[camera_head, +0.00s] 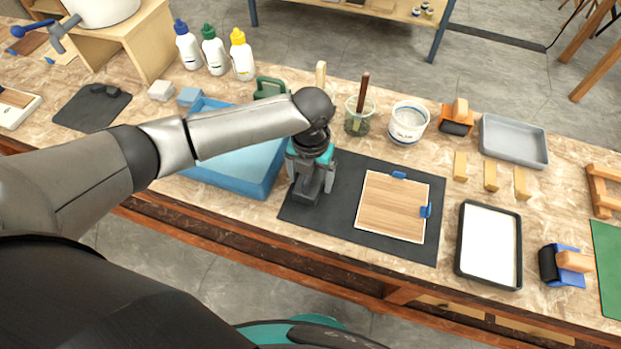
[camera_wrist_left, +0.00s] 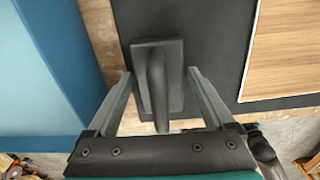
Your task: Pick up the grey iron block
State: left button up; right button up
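The grey iron block (camera_wrist_left: 158,82) is a dark slab with a raised handle. In the left wrist view it lies between the fingers of my left gripper (camera_wrist_left: 160,74). The fingers are spread, one on each side, with a gap to the handle; I cannot tell whether the tips touch the slab's edges. In the head view my left gripper (camera_head: 311,186) points down over the left part of the black mat (camera_head: 345,180), partly hiding the block (camera_head: 306,193). My right gripper is not in view.
A blue tray (camera_head: 262,180) stands just left of the gripper. A wooden panel (camera_head: 392,207) with blue clips lies to the right on the mat. A glass jar (camera_head: 357,122) and a white tub (camera_head: 408,122) stand behind. A black-rimmed white tray (camera_head: 488,245) is further right.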

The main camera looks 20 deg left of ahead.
pick_arm(q)
grip_shut()
dwell(0.5)
jog(key=shift+w+r, duration=0.15)
